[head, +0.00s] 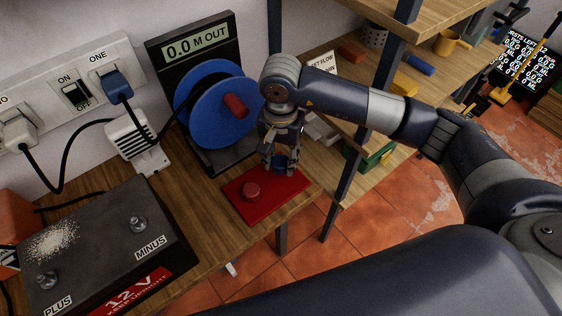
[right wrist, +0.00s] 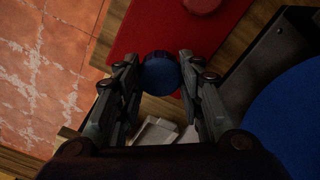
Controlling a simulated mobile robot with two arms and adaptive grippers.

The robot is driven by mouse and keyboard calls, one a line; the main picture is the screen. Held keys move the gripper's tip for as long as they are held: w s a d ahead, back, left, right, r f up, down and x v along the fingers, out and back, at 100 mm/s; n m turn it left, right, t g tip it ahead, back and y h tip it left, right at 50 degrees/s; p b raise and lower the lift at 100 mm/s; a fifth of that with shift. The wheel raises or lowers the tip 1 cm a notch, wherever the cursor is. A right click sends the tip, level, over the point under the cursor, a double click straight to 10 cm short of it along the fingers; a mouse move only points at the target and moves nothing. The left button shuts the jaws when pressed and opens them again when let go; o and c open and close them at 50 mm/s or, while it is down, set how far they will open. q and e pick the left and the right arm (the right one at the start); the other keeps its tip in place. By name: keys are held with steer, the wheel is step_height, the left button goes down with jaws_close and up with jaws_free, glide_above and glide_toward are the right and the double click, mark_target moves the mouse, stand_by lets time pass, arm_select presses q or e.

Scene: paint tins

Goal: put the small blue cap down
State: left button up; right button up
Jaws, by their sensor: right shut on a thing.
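The small blue cap (head: 280,164) is between the fingers of my right gripper (head: 280,170), which is shut on it and points down over the back right part of a red mat (head: 284,192). In the right wrist view the cap (right wrist: 160,74) sits between the two fingertips (right wrist: 159,62), near the mat's edge (right wrist: 133,38). I cannot tell whether the cap touches the mat. A red cap (head: 251,190) stands on the mat, left of the gripper. My left gripper is not in view.
A blue reel (head: 207,105) with a display stands close behind and left of the gripper. A black battery box (head: 100,245) is at the front left. The wooden bench ends just right of the mat. A dark shelf post (head: 357,150) stands to the right.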

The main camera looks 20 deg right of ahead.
mark_target(281, 160)
step_height(281, 160, down, 3)
steer(key=shift+p, duration=0.7)
steer(key=shift+f, duration=0.25)
steer(key=shift+f+b, duration=0.2)
steer(key=shift+b, duration=0.1)
steer(key=o, duration=1.2)
steer(key=shift+r, duration=0.1)
